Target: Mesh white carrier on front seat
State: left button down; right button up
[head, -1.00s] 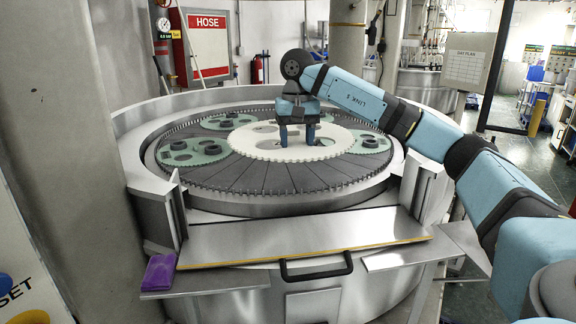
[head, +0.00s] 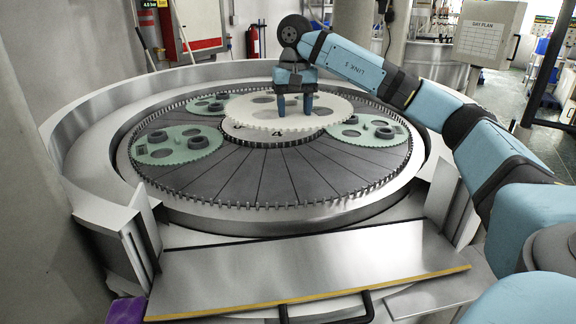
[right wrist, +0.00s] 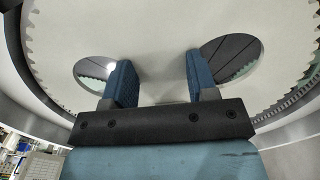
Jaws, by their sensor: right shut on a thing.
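The white carrier (head: 262,113) is a toothed disc with round holes, and my right gripper (head: 294,112) is shut on it from above. The carrier hangs above the centre of the lapping plate (head: 280,178), partly over the pale hub (head: 262,140). In the right wrist view the two blue fingers (right wrist: 152,82) reach to the white disc (right wrist: 155,40), with a hole beside each. Green carriers sit at the left front (head: 165,146), back left (head: 205,106) and right (head: 370,130). The front part of the plate between them is bare. My left gripper is not in view.
A toothed outer ring (head: 285,205) and a raised metal rim (head: 75,130) surround the plate. A steel shelf (head: 310,262) with a yellow edge and dark handle lies in front. A purple cloth (head: 126,311) is at the lower left. A board (head: 488,32) stands behind my arm.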

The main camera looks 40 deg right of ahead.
jog(key=shift+w+d, duration=0.15)
jog(key=shift+w, duration=0.05)
jog(key=shift+f, duration=0.2)
jog(key=p, duration=0.2)
send_over(293, 186)
notch_tip(293, 186, down, 14)
jog(key=shift+w+d, duration=0.1)
jog(key=shift+d, duration=0.05)
jog(key=shift+f, duration=2.6)
jog(key=o, duration=1.4)
